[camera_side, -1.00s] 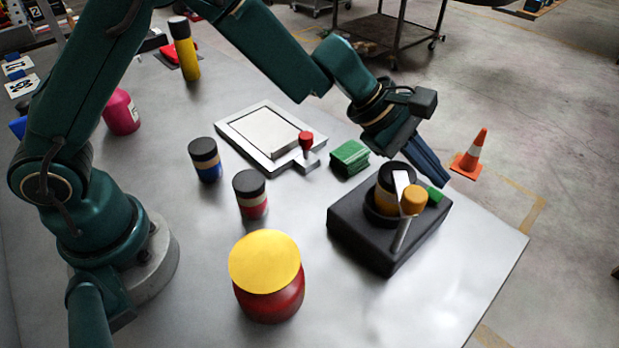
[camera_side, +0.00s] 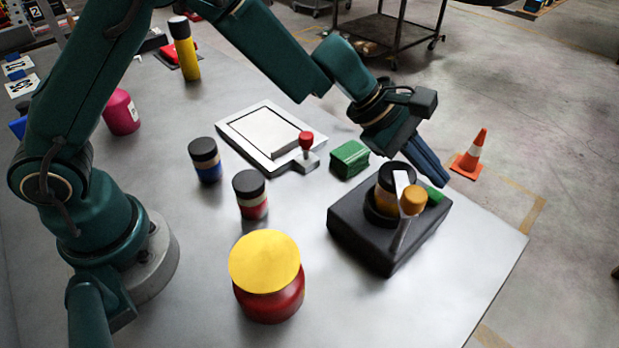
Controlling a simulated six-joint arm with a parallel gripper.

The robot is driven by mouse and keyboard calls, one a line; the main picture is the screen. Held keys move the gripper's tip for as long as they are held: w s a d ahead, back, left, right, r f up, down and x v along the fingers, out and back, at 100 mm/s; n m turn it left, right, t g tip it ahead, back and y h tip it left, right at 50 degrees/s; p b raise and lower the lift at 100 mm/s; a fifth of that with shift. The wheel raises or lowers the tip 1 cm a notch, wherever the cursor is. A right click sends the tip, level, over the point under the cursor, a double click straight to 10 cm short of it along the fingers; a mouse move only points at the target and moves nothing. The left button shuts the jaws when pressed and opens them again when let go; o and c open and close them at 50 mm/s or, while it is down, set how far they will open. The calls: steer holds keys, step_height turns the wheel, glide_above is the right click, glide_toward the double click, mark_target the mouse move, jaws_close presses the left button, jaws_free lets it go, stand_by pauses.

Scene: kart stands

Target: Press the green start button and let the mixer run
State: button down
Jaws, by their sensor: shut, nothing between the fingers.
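The mixer (camera_side: 365,238) is a dark box near the table's right edge. A jar with a black lid and an orange band (camera_side: 385,195) stands on it, with a light-coloured arm and an orange knob (camera_side: 413,199) beside the jar. The green start button (camera_side: 434,195) shows at the mixer's back right corner. My gripper (camera_side: 446,183) is shut and empty, pointing down and right, with its tips just above and behind the green button. I cannot tell whether the tips touch it.
A green block (camera_side: 350,159), a framed screen (camera_side: 263,137) with a red-knobbed handle (camera_side: 306,141), a blue-banded jar (camera_side: 205,160), a red-banded jar (camera_side: 251,196) and a yellow-lidded red jar (camera_side: 268,278) stand on the table. An orange cone (camera_side: 471,154) is beyond its edge.

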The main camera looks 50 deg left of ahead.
steer(key=shift+f, duration=0.1)
steer(key=shift+f, duration=0.35)
steer(key=shift+s+f, duration=0.15)
steer(key=shift+f, duration=0.75)
stand_by(1.1)
steer(key=shift+s+a+r, duration=0.1)
steer(key=shift+r, duration=0.8)
steer(key=shift+r, duration=2.6)
